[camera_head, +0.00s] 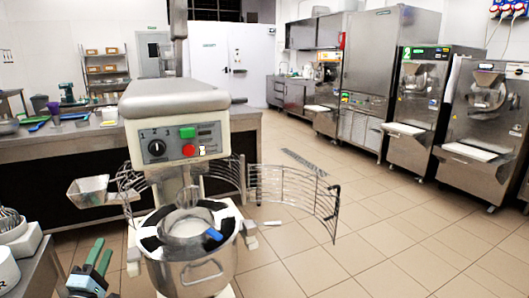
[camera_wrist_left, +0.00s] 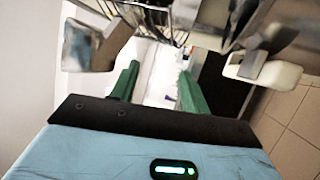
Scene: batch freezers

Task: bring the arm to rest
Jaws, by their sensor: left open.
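My left gripper (camera_head: 101,254) is low at the left of the head view, beside the mixer bowl and apart from it. In the left wrist view its two green fingers (camera_wrist_left: 158,78) stand well apart with nothing gripped between them. The arm behind it is mostly cut off by the bottom edge of the head view. My right gripper is not in view.
A large mixer (camera_head: 180,125) stands close in front, its wire guard (camera_head: 300,200) swung out right. Its steel bowl (camera_head: 205,275) holds something pale and a blue item. A counter (camera_head: 70,145) lies behind; freezers (camera_head: 415,110) line the right. Floor at right is clear.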

